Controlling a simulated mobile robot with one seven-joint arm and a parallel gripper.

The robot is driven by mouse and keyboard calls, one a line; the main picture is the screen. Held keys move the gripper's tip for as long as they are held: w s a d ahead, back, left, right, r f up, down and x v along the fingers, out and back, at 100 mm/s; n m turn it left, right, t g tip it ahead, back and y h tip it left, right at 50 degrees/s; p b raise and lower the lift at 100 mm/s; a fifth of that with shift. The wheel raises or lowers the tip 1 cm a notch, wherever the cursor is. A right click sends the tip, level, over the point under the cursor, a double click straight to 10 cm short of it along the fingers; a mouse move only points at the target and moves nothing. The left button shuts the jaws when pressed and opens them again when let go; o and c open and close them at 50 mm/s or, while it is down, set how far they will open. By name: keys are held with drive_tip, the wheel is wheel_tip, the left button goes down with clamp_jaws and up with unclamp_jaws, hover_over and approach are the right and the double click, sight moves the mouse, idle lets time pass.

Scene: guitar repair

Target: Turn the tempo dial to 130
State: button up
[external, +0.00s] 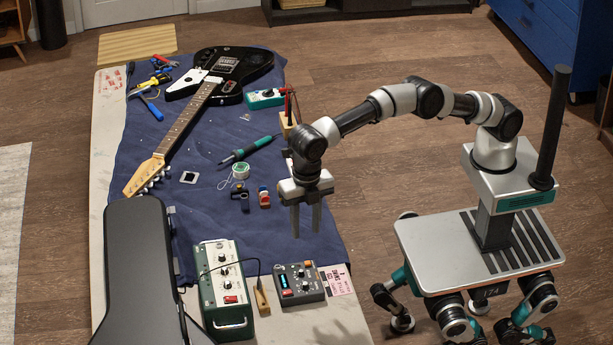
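A dark grey box (313,295) with several knobs, a small lit display and an orange-red button lies at the near right of the table. A green and cream box (208,294) with several knobs and a red switch stands to its left. I cannot read any dial label or value, so I cannot tell which knob is the tempo dial. My gripper (305,234) points down above the right edge of the blue cloth, behind the dark grey box in the picture. Its two fingers are apart with nothing between them, and it touches neither box.
A black guitar case (138,265) fills the near left. A guitar (232,68), soldering iron (249,149), solder spool (240,171) and small bottles (264,196) lie on the blue cloth (190,215). A wooden-handled tool (262,300) lies between the boxes. A pink card (338,280) is right of the dark box.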

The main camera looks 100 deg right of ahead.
sight(305, 285)
drive_tip(key=shift+n, duration=0.3)
drive_tip(key=f, duration=0.6)
drive_tip(key=f+b, duration=0.1)
drive_tip(key=f, duration=0.5)
drive_tip(key=f+b, duration=0.1)
drive_tip(key=f, duration=0.5)
drive_tip(key=shift+w+a+f, duration=0.15)
drive_tip(key=shift+a+f, duration=0.15)
drive_tip(key=shift+f, duration=0.05)
clamp_jaws()
